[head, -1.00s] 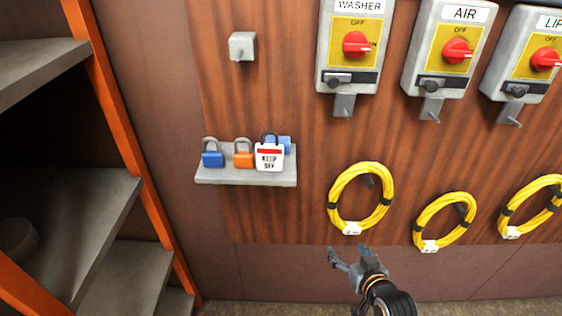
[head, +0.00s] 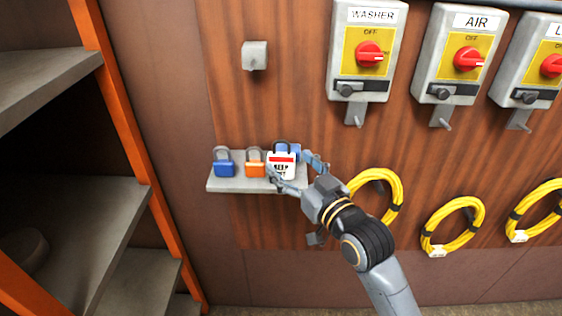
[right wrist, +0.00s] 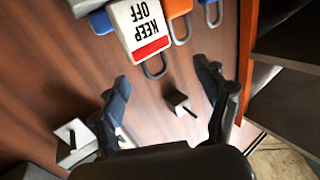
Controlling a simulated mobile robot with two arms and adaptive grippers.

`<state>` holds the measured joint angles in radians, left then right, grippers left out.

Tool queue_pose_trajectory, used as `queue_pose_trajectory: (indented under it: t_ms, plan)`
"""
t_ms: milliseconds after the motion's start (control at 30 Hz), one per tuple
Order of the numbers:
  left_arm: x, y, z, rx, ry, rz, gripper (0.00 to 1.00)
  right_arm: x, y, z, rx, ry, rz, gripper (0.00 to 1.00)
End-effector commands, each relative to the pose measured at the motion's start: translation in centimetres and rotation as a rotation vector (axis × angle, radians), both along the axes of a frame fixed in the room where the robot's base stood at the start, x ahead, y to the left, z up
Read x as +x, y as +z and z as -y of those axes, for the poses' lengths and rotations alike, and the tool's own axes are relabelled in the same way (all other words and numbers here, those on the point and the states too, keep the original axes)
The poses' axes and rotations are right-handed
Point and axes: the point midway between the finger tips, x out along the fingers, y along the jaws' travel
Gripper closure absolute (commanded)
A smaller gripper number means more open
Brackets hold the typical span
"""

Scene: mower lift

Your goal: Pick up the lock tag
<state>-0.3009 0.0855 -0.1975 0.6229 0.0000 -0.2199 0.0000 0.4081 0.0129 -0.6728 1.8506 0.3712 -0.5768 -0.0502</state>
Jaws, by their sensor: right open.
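The lock tag (head: 283,158) is white with a red band and the words KEEP OFF, and has a dark shackle on top. It stands on a small grey wall shelf (head: 228,185). It also shows upside down at the top of the right wrist view (right wrist: 147,28). My right gripper (head: 291,168) is open at the tag's front, one finger overlapping its lower part in the head view. In the right wrist view the tag lies beyond the open, empty fingers (right wrist: 162,75). Contact cannot be told. My left gripper is not in view.
A blue padlock (head: 223,165) and an orange padlock (head: 255,166) stand left of the tag. A blue item (head: 294,150) is partly hidden behind it. Switch boxes (head: 366,50) and yellow cable coils (head: 452,228) are to the right. An orange-edged rack (head: 125,130) stands at left.

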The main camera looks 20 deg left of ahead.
Motion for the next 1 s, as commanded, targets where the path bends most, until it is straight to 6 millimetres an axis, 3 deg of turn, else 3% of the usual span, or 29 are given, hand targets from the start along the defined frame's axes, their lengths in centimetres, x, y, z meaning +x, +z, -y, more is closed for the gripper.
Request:
queue_pose_trajectory:
  t_ms: [467, 767, 833, 1000]
  plan:
    - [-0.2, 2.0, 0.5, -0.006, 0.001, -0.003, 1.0, 3.5, 0.0, -3.4, -0.001, 0.0, 0.001, 0.26]
    - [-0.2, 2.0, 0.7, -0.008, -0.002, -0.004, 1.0, 3.9, -0.2, -3.8, 0.0, 0.0, 0.0, 0.26]
    - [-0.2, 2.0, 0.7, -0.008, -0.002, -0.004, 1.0, 3.9, -0.2, -3.8, 0.0, 0.0, 0.0, 0.34]
    - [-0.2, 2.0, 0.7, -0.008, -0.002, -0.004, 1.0, 3.9, -0.2, -3.8, 0.0, 0.0, 0.0, 0.68]
